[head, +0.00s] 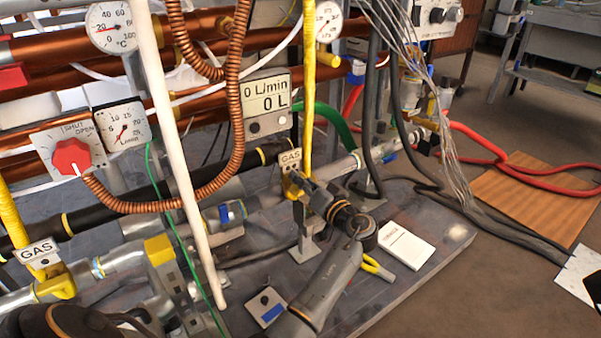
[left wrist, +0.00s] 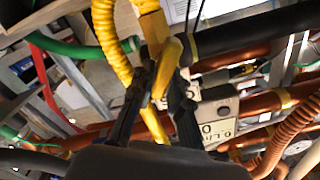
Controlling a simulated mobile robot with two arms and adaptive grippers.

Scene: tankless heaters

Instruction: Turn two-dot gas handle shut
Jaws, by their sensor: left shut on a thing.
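My left gripper (head: 299,184) reaches up to the gas valve under the far GAS tag (head: 290,158), where the yellow gas pipe (head: 309,95) comes down. In the left wrist view its two dark fingers (left wrist: 158,95) are closed around a yellow handle (left wrist: 168,62). The fingers hide much of the valve in the head view. A second gas valve with a yellow handle (head: 56,287) and a GAS tag (head: 37,251) is at the lower left, apart from the gripper. The dots on the tags are too small to tell.
Copper and black pipes, a white pole (head: 165,130) and a coiled copper tube (head: 235,110) crowd the left. A red shut/open knob (head: 72,157) is at the left.

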